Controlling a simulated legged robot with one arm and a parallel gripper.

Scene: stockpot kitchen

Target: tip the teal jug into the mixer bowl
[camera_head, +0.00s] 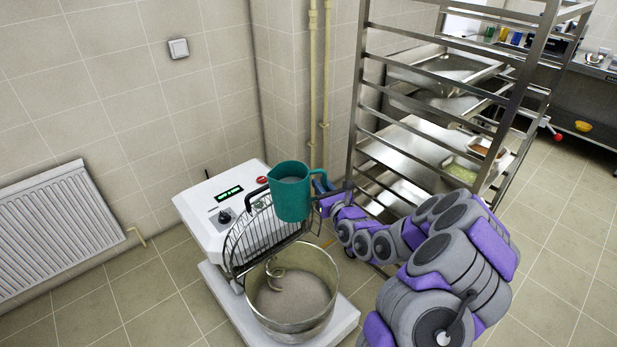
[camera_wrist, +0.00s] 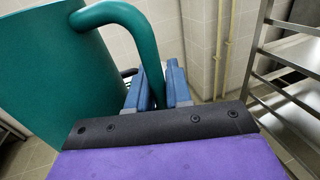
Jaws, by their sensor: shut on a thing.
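The teal jug (camera_head: 290,194) is held upright, or nearly so, above the back of the mixer bowl (camera_head: 318,262) in the head view. A greyish content shows inside the jug's top. My gripper (camera_head: 321,184) is at the jug's right side. In the wrist view the blue fingers of my gripper (camera_wrist: 158,88) are shut on the handle of the teal jug (camera_wrist: 100,75). The metal bowl holds a pale grey-beige content, and a curved hook hangs in it. The mixer's wire guard stands raised behind the bowl, partly behind the jug.
The white mixer body (camera_head: 205,208) with a lit display stands behind the bowl on a pale base. A radiator (camera_head: 60,228) is on the left wall. Tiled floor lies open at the lower left.

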